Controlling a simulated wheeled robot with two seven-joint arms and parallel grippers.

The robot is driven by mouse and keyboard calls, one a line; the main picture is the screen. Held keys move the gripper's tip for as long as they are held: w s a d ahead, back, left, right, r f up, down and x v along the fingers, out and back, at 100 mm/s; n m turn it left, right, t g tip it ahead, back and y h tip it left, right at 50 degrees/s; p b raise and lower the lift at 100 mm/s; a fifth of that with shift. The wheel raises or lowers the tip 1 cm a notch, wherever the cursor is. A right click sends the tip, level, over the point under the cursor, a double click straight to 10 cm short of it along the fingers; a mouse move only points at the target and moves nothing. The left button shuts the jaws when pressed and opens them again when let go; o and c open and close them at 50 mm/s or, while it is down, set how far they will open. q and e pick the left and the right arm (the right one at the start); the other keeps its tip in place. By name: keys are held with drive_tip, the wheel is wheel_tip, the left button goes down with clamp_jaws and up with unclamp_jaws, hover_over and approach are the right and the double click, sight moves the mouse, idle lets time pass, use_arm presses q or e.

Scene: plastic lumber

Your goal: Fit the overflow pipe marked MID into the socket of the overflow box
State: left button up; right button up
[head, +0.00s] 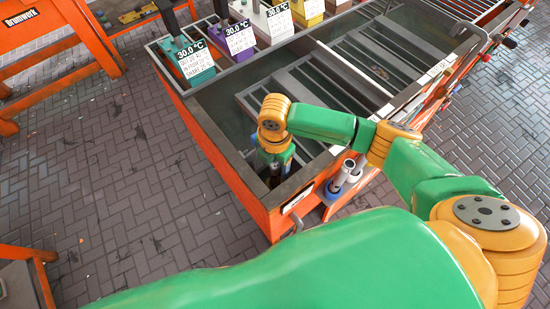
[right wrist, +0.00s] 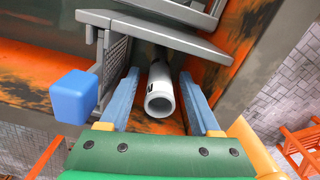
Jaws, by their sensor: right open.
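A white pipe (right wrist: 160,90) with an open round end stands between my right gripper's fingers in the right wrist view. A dark mark shows on its side, too small to read. The right gripper (right wrist: 168,105) is open, one blue finger on each side of the pipe, with a narrow gap at each. Beyond it is a grey box with a grille (right wrist: 116,62), likely the overflow box; the pipe's far end and any socket are hidden. In the head view the right gripper (head: 275,170) is down inside the tank's near corner. My left gripper is not in view.
A blue block (right wrist: 75,97) sits left of the fingers. The long orange tank (head: 232,165) holds water and grey panels. Other pipes (head: 347,170) stand in a holder outside its near end. Labelled coloured boxes (head: 190,60) line the far rim. Paved floor lies left.

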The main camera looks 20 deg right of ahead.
wheel_tip(320, 180, up, 12)
drive_tip(key=shift+f, duration=0.15)
idle(0.3)
